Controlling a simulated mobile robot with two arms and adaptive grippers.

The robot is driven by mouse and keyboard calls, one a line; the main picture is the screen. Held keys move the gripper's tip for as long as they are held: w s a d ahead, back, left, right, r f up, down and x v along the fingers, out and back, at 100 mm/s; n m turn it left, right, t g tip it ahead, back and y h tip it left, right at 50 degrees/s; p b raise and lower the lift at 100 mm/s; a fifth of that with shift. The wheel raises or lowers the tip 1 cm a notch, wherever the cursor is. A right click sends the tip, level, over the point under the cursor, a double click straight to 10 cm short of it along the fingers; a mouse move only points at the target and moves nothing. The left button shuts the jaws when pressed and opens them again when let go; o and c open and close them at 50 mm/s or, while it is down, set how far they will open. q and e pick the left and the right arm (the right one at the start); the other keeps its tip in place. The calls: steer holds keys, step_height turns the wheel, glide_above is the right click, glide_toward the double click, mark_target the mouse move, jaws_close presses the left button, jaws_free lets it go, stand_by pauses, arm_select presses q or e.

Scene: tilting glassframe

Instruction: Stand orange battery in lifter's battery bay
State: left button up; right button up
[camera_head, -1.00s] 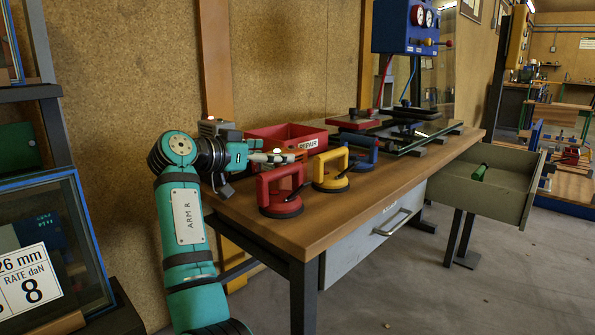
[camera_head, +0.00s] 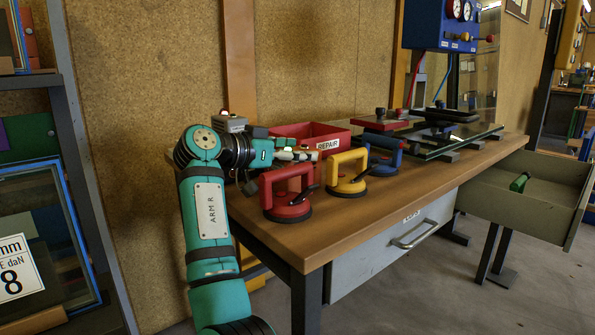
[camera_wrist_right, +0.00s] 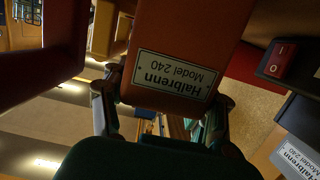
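My right gripper (camera_head: 303,154) reaches over the bench's left end, just behind the red suction lifter in the head view. In the right wrist view an orange block labelled "Halbrenn Model 240", the battery (camera_wrist_right: 180,50), lies between the two fingers (camera_wrist_right: 164,103), which appear closed on its sides. A black housing (camera_wrist_right: 305,95) with a red I/O switch (camera_wrist_right: 283,58) and the same label stands at the right of that view. The battery is hard to make out in the head view, and I cannot identify the battery bay. My left gripper is out of view.
On the wooden bench (camera_head: 345,225) stand red (camera_head: 288,192), yellow (camera_head: 347,172) and blue (camera_head: 383,155) suction cups. A red REPAIR bin (camera_head: 300,132) is behind them. Glass (camera_head: 470,133) with dark equipment lies farther back. An open drawer (camera_head: 510,205) juts out at right.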

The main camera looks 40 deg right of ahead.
jaws_close()
steer(key=shift+r, duration=0.1)
